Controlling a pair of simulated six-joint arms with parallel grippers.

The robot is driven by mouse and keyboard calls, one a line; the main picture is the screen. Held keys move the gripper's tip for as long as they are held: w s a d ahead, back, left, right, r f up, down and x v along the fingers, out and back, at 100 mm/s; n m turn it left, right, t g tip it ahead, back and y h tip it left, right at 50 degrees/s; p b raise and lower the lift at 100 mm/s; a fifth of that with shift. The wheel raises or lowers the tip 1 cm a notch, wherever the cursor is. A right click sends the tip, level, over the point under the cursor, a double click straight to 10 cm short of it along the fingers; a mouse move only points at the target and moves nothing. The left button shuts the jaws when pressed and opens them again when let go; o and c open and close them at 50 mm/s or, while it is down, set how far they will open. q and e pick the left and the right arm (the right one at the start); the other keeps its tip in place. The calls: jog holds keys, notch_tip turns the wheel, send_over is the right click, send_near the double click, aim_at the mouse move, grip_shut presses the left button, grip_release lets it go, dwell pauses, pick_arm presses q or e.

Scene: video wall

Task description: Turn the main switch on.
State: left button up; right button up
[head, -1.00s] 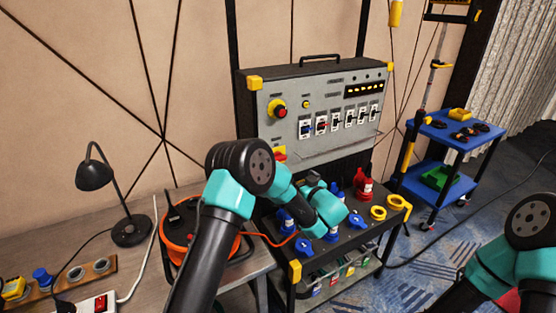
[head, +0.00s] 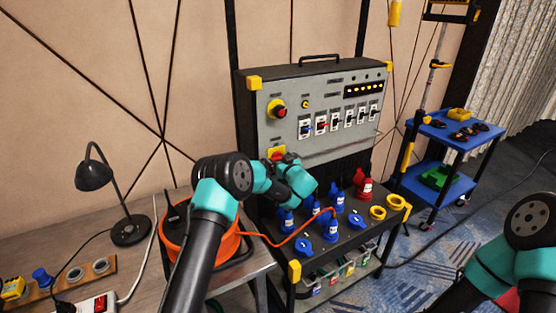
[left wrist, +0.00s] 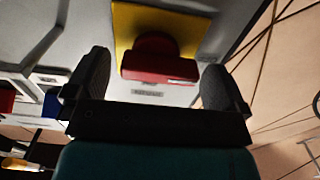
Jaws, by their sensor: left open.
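The main switch is a red rotary handle (left wrist: 158,62) on a yellow square plate (left wrist: 182,28), low on the left of the grey electrical panel (head: 262,128). In the head view only part of its yellow plate (head: 275,150) shows above my gripper. My left gripper (head: 279,158) is at the switch. In the left wrist view its two dark fingers are open and stand apart on either side of the red handle. I cannot tell whether they touch it. My right arm shows at the lower right, but its gripper is out of view.
A red emergency button (head: 279,109) and a row of breakers (head: 336,123) are higher on the panel. Blue plugs (head: 331,231) and a red plug (head: 363,184) stand on the shelf below. An orange cable reel (head: 186,246) is left of it.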

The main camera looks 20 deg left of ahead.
pick_arm(q)
jog(key=shift+w+a, duration=0.4)
jog(key=shift+w, duration=0.05)
jog(key=c, duration=0.9)
